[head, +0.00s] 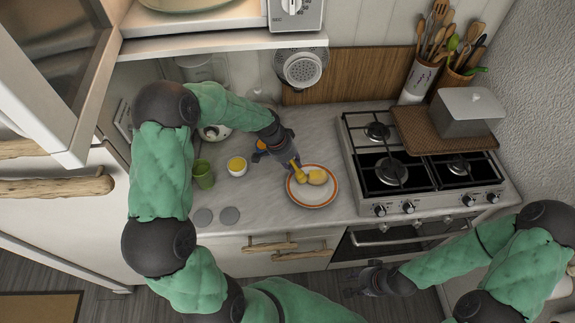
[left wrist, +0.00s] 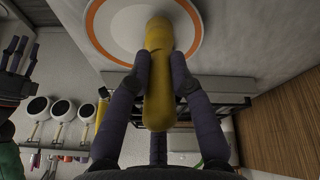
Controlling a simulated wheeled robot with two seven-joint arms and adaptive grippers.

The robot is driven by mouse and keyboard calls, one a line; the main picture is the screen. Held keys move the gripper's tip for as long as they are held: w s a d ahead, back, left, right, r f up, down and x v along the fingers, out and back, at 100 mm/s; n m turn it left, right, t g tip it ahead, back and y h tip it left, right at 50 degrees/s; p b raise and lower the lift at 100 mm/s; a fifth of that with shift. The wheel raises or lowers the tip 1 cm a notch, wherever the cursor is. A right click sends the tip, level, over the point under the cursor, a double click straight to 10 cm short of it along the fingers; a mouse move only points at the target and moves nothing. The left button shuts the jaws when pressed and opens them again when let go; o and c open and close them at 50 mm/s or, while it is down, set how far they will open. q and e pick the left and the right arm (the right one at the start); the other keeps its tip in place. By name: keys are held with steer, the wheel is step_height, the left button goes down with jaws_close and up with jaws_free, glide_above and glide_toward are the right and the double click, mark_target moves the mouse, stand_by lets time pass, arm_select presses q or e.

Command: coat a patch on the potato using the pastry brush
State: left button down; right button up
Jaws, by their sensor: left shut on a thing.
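My left gripper (head: 291,160) is shut on the yellow pastry brush (head: 296,171), which slants down over the plate. In the left wrist view the brush (left wrist: 158,100) lies between the two dark fingers (left wrist: 159,72). The tan potato (head: 318,177) is on a white plate with an orange rim (head: 312,202). The brush's lower end is right beside the potato's left side; I cannot tell whether they touch. The potato is not distinguishable in the left wrist view, where the plate (left wrist: 103,25) shows behind the brush. My right gripper (head: 362,281) is empty, fingers apart, in front of the counter.
A small bowl of yellow contents (head: 237,166) and a green cup (head: 203,175) stand left of the plate. The gas stove (head: 400,170) is on the right. Bare counter surrounds the plate's front.

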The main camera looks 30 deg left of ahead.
arm_select(q)
steer(key=shift+w+d, duration=0.7)
steer(key=shift+d, duration=0.15)
steer(key=shift+w+d, duration=0.65)
steer(key=shift+d, duration=0.2)
steer(key=shift+f+b, duration=0.1)
steer(key=shift+b, duration=0.35)
steer(key=s+a+b, duration=0.2)
steer(key=s+a, duration=0.2)
steer(key=a, duration=0.1)
steer(key=shift+s+a, duration=0.25)
steer(key=shift+r+p, duration=1.7)
steer(key=shift+r, duration=1.25)
step_height(320, 180, up, 3)
steer(key=shift+p, duration=0.9)
